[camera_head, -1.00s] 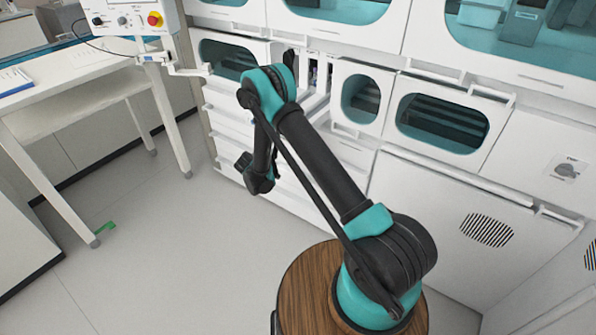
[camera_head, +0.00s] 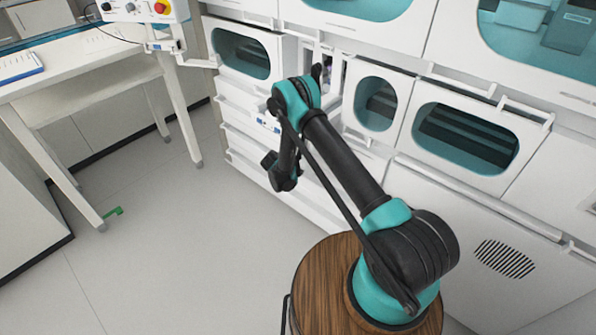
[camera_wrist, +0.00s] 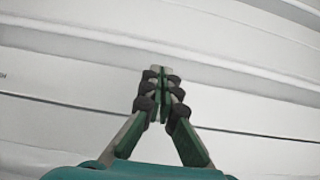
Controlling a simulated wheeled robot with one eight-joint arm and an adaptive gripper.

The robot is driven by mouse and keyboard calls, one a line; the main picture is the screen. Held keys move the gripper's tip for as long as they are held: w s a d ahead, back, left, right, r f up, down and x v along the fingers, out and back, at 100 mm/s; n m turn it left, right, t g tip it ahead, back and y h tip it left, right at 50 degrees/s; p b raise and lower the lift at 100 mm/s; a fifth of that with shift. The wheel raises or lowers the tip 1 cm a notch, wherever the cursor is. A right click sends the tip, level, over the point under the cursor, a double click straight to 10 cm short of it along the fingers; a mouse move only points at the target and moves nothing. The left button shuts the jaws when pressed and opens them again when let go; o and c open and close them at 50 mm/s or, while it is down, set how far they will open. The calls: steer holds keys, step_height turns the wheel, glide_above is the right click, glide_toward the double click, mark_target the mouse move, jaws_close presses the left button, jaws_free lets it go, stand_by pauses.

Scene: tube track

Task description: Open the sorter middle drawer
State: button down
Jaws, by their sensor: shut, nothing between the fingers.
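The sorter is a stack of white drawers (camera_head: 238,122) in the lower part of the white machine wall in the head view. The drawers look closed, and my arm covers part of their fronts. I cannot tell for certain which front is the middle drawer. In the wrist view, white drawer fronts (camera_wrist: 60,125) with long horizontal ledges and dark seams fill the picture. My gripper (camera_wrist: 161,72) is shut and empty, its tips together in front of a ledge. Whether the tips touch it cannot be told. In the head view my gripper is small and dark beside the drawers.
A white table (camera_head: 95,80) stands at the left with a control box (camera_head: 140,10) above it. Windowed cabinets (camera_head: 465,135) line the wall right of the drawers. The grey floor (camera_head: 160,240) in front is mostly free; a small green piece (camera_head: 114,211) lies near a table leg.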

steer(key=x, duration=0.5)
steer(key=shift+w+d+f, duration=0.1)
steer(key=shift+w+f, duration=0.05)
steer(key=shift+f, duration=0.1)
